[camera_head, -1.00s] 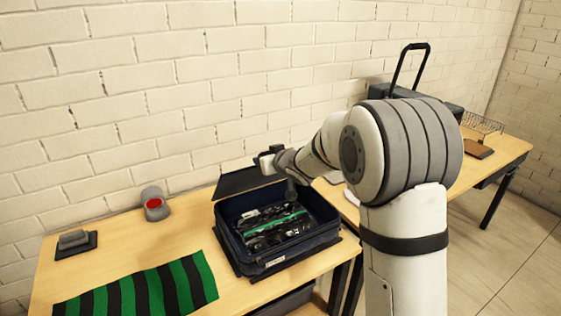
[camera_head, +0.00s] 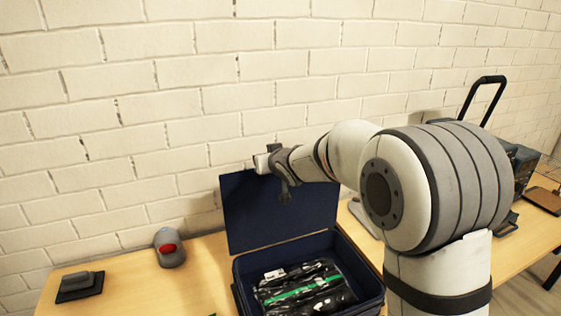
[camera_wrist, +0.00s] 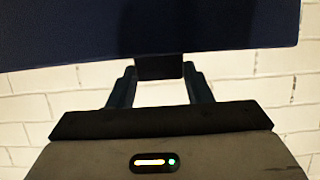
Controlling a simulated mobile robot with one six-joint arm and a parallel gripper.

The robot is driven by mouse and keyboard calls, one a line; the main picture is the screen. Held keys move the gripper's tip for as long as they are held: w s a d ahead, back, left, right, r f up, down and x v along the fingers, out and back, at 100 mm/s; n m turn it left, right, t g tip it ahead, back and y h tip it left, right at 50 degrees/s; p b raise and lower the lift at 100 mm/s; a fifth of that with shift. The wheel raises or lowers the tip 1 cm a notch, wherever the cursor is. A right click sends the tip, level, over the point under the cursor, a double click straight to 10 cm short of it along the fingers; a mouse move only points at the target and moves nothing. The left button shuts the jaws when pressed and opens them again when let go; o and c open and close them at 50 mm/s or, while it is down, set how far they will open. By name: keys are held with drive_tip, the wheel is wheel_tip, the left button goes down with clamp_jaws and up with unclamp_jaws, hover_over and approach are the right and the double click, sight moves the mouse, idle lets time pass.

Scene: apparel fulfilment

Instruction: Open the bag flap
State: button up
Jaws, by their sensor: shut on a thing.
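The bag is a dark blue case (camera_head: 374,290) on the wooden table. Its flap (camera_head: 250,212) stands raised, nearly upright, at the back of the bag. Dark packed items with a green band (camera_head: 300,290) lie inside. In the wrist view the flap (camera_wrist: 60,35) fills the top, with a dark tab (camera_wrist: 160,66) on its edge. My gripper (camera_wrist: 158,74) is shut on this tab, one finger on each side. In the head view my wrist is at the flap's upper edge, and the fingertips cannot be made out.
A grey object with a red face (camera_head: 168,250) and a small dark item (camera_head: 80,284) sit on the table left of the bag. A brick wall (camera_head: 180,100) stands close behind. A black handle (camera_head: 485,95) rises at the right over another table.

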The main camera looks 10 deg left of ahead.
drive_tip(key=shift+w+a+r, duration=0.2)
drive_tip(key=shift+w+r, duration=0.15)
drive_tip(key=shift+r, duration=0.05)
drive_tip(key=o, duration=0.9)
drive_tip(key=shift+d, duration=0.1)
drive_tip(key=o, duration=0.5)
drive_tip(key=shift+d+f, duration=0.1)
drive_tip(key=shift+f, duration=0.1)
drive_tip(key=shift+s, duration=0.1)
drive_tip(key=v, duration=0.7)
drive_tip(key=shift+s+d+r, duration=0.15)
drive_tip(key=shift+s+r, duration=0.05)
drive_tip(key=shift+s, duration=0.1)
